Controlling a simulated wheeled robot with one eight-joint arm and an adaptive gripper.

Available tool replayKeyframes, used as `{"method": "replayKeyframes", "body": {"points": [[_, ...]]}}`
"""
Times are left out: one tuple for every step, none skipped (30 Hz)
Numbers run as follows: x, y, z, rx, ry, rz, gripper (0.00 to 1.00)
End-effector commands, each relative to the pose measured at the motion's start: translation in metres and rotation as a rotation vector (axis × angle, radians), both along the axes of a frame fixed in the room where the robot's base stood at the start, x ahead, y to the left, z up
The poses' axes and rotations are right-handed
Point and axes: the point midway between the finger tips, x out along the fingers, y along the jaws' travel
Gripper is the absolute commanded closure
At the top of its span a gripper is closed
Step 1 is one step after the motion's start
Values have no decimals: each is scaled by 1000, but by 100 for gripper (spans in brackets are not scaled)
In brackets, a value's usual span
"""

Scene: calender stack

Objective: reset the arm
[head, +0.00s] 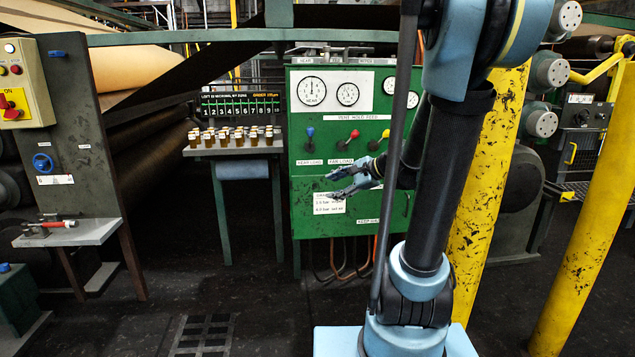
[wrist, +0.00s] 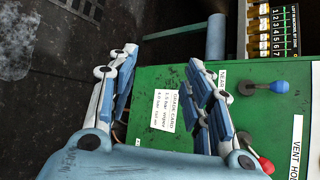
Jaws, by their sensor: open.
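My gripper (head: 338,186) is open and empty in the head view, in front of the lower part of the green control panel (head: 310,165). Its fingers point left. In the wrist view my gripper (wrist: 165,95) has its two fingers spread apart, with the green panel (wrist: 150,78) and a white guide card (wrist: 178,110) between and behind them. My arm stands bent on the right of the head view, with its upper links over the panel's right part.
The panel carries a blue lever (head: 310,133), a red lever (head: 354,134) and a yellow lever (head: 384,134), close to my gripper. A bench with several small bottles (head: 235,136) stands left. Yellow posts (head: 586,220) stand right. Floor (head: 150,320) at left front is open.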

Motion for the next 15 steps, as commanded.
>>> {"method": "replayKeyframes", "body": {"points": [[-14, 0, -5, -61, -14, 36, 54], [-22, -1, -9, -100, -24, 59, 54], [-33, -3, -14, -153, -37, 91, 54], [-40, -4, -18, -192, -47, 116, 54], [-48, -5, -21, -231, -56, 141, 54], [-59, -8, -27, -282, -66, 176, 54], [-67, -10, -30, -321, -75, 202, 54], [-74, -12, -34, -358, -83, 227, 54], [-84, -16, -39, -408, -94, 263, 54], [-92, -19, -43, -445, -100, 290, 54], [-100, -22, -47, -481, -107, 318, 54], [-110, -26, -52, -530, -115, 357, 54], [-118, -29, -56, -567, -121, 385, 54], [-125, -33, -59, -602, -127, 414, 54], [-135, -38, -64, -649, -134, 453, 54]]}}
